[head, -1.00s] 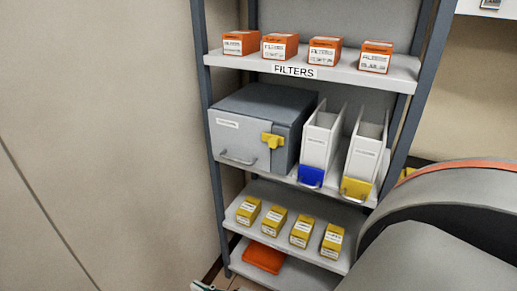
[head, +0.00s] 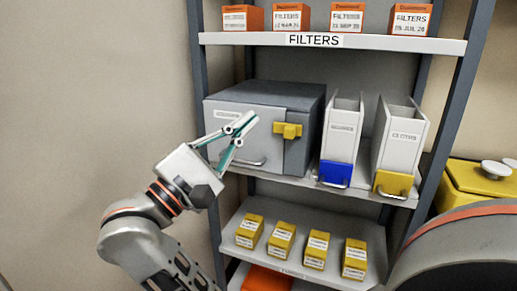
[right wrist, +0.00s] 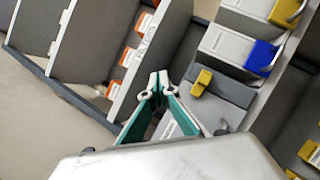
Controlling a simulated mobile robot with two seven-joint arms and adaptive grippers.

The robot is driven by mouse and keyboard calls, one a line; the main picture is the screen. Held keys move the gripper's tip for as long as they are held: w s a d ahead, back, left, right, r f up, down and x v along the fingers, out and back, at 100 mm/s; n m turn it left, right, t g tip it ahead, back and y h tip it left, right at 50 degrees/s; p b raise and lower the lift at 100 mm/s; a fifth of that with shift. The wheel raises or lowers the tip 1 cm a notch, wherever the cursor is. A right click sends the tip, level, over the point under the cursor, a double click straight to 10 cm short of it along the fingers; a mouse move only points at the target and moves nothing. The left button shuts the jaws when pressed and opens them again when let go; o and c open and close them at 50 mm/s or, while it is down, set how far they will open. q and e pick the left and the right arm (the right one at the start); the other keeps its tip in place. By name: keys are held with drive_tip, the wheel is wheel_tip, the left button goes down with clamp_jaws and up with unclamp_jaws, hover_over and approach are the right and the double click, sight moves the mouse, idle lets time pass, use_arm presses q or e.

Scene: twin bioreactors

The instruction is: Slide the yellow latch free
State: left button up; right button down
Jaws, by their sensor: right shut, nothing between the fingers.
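The yellow latch (head: 288,130) is a small block on the front of a grey cabinet (head: 230,101), across the seam near the front's right side. The latch also shows in the right wrist view (right wrist: 202,82), right of the fingertips. My right gripper (head: 246,123) comes in from the lower left in the head view. Its fingertips are together and empty, just left of the latch in the picture, and appear apart from it. It also shows in the right wrist view (right wrist: 158,79). My left gripper is not in view.
White holders with a blue front (head: 336,174) and a yellow front (head: 393,184) stand right of the cabinet. Orange filter boxes (head: 292,18) sit on the shelf above, yellow boxes (head: 281,240) below. A dark shelf post (head: 453,110) stands at right.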

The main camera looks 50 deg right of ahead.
drive_tip(key=w+f+m+t+y+b, duration=0.2)
drive_tip(key=w+f+m+y, duration=0.2)
drive_tip(key=w+f, duration=0.1)
drive_tip(key=shift+f+m+t+y, duration=0.3)
drive_tip(key=shift+f+m+y, duration=0.1)
drive_tip(key=shift+f, duration=0.15)
drive_tip(key=shift+d, duration=0.15)
